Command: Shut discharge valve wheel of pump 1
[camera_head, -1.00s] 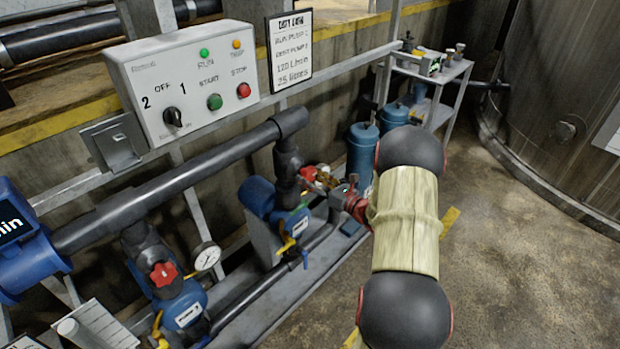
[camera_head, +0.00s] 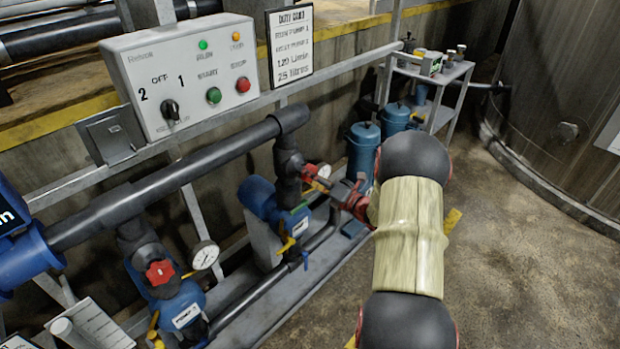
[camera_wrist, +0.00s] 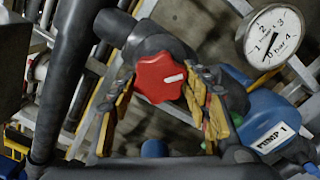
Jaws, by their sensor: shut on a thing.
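The red discharge valve wheel (camera_wrist: 160,78) of pump 1 faces the wrist camera, with its white mark pointing right. My gripper (camera_wrist: 160,105) has one yellow-padded finger on each side of the wheel and is shut on it. The blue body of pump 1 (camera_wrist: 270,115), with its label, is at right in the wrist view. In the head view my gripper (camera_head: 318,178) is at the rear pump (camera_head: 292,222); the wheel there is mostly hidden by the gripper.
A pressure gauge (camera_wrist: 273,36) sits close to the right finger. A second pump with its own red wheel (camera_head: 160,272) is nearer in the head view. A control box (camera_head: 185,80) and thick dark pipe (camera_head: 170,185) are alongside. The floor at right (camera_head: 510,260) is clear.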

